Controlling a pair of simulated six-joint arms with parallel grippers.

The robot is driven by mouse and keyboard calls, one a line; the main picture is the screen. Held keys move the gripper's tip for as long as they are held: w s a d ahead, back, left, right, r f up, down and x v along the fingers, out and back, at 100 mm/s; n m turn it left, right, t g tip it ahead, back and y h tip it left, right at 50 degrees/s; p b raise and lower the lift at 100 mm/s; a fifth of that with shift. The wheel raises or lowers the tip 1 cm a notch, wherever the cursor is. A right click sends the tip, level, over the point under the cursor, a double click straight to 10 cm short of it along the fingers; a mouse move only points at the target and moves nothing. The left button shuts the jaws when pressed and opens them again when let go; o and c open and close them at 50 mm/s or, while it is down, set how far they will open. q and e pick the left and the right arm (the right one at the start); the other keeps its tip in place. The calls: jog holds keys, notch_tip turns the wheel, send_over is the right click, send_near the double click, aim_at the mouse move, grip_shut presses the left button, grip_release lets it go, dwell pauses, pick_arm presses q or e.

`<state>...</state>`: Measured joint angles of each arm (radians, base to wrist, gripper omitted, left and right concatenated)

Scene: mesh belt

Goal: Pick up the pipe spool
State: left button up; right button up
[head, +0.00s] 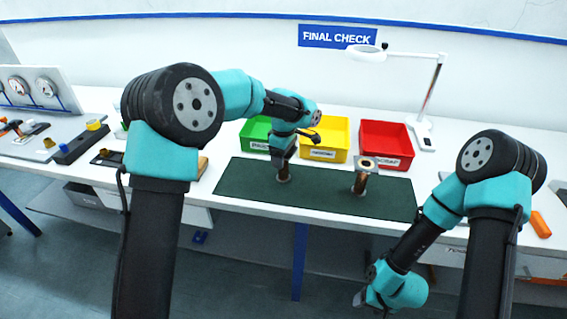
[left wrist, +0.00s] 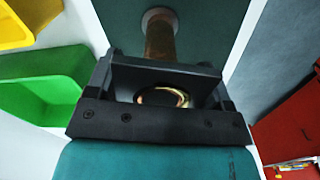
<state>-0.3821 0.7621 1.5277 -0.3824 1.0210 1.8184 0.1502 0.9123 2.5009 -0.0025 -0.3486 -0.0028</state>
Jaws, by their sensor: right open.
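A brown pipe spool (head: 283,174) stands upright on the dark green mat (head: 320,191). My left gripper (head: 282,160) is over its upper end and hides its top. In the left wrist view the brassy ring (left wrist: 163,96) of a spool end shows between the dark jaws, with the brown pipe (left wrist: 160,42) and a round flange beyond. I cannot tell whether the jaws touch it. A second pipe spool (head: 361,180) with a pale top flange stands upright further right on the mat. My right gripper (head: 361,299) is low in front of the table, open and empty.
Green (head: 254,142), yellow (head: 324,153) and red (head: 387,159) bins stand in a row behind the mat. A white magnifier lamp (head: 428,105) stands behind them to the right. Small fixtures (head: 78,145) occupy the left bench. The mat between the spools is clear.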

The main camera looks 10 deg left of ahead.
pick_arm(q)
jog(key=c, duration=0.8)
jog(key=shift+r, duration=0.1)
jog(key=shift+r, duration=1.65)
jog(key=s+d+r, duration=0.1)
jog(key=s, duration=1.5)
jog(key=shift+d+r, duration=0.3)
jog(key=shift+d, duration=0.05)
